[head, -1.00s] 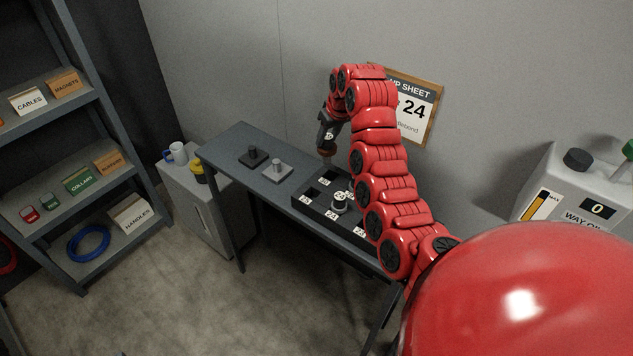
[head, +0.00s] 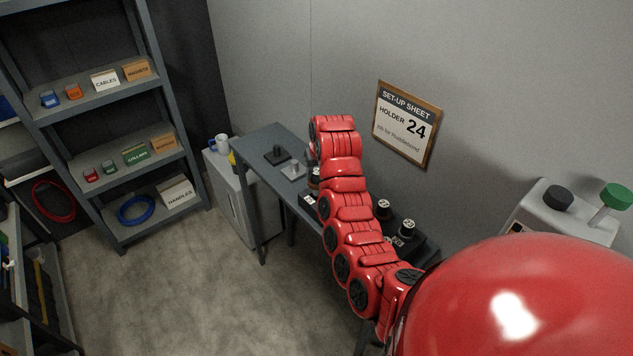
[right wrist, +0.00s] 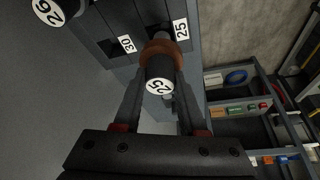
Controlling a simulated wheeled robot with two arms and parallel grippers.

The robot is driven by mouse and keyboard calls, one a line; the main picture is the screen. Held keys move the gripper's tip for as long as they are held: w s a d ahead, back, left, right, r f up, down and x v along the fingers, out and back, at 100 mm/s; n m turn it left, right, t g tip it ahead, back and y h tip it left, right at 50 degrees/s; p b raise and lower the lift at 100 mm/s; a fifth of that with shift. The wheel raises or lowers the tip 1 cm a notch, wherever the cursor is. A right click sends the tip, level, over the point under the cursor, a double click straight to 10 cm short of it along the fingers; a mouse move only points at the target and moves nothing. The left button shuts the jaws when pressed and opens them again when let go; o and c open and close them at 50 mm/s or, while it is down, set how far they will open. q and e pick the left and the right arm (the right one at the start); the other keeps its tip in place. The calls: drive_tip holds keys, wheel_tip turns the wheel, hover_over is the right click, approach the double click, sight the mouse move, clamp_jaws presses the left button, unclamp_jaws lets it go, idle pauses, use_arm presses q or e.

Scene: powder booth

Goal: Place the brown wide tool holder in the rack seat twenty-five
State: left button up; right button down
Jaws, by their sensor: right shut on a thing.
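In the right wrist view, my right gripper (right wrist: 160,100) is shut on the brown wide tool holder (right wrist: 160,50). It has a brown ring, and its dark end carries a white label 25. The holder's far end points at the dark opening of rack seat twenty-five (right wrist: 151,12), beside a white tag 25. I cannot tell whether the end is inside the opening or short of it. The dark rack (right wrist: 122,18) also shows in the head view (head: 428,250), partly behind my right arm. My left gripper is not in view.
Another holder (right wrist: 47,10) labelled 26 stands near seat 30, which looks empty. In the head view two holders (head: 384,210) (head: 407,231) stand in the rack. Two small stands (head: 277,155) (head: 293,170) sit on the table's left part. A wall sheet (head: 406,124) reads HOLDER 24.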

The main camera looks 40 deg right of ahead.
sight(318, 182)
drive_tip(key=shift+s+d+f+p, duration=0.15)
drive_tip(key=shift+f+p, duration=0.25)
drive_tip(key=shift+f, duration=0.4)
wheel_tip(318, 182, down, 2)
drive_tip(key=shift+f+p, duration=0.2)
drive_tip(key=shift+p, duration=0.3)
drive_tip(key=shift+f+b, duration=0.3)
drive_tip(key=shift+c, duration=2.3)
unclamp_jaws()
drive_tip(key=shift+r, duration=0.1)
